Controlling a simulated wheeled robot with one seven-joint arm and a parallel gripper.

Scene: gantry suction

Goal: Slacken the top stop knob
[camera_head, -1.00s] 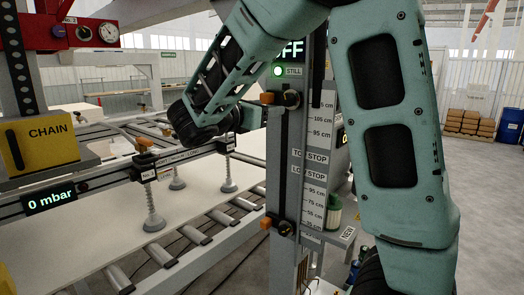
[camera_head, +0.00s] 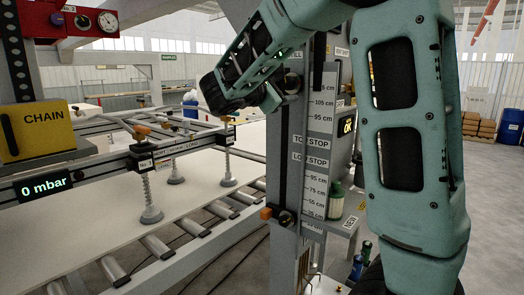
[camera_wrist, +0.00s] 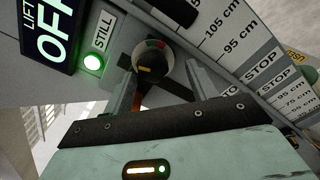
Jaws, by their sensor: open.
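The top stop knob (camera_wrist: 152,60) is a dark round knob with a coloured face, red and green at the top and a yellow mark below. It sits on the grey post (camera_head: 287,160). In the wrist view my gripper (camera_wrist: 163,76) is open, with one finger on either side of the knob's lower part; I cannot tell whether they touch it. In the head view my gripper (camera_head: 275,92) is at the upper knob (camera_head: 292,84), which it partly hides. The lower knob (camera_head: 285,219) with its orange block (camera_head: 266,213) shows further down the post.
The scale plate (camera_head: 315,150) carries centimetre marks and TOP STOP and LOW STOP labels. A green lamp (camera_wrist: 93,62) marked STILL glows beside the LIFT OFF display (camera_wrist: 50,28). Suction cups (camera_head: 151,214) rest on a pale sheet (camera_head: 90,235) at the left.

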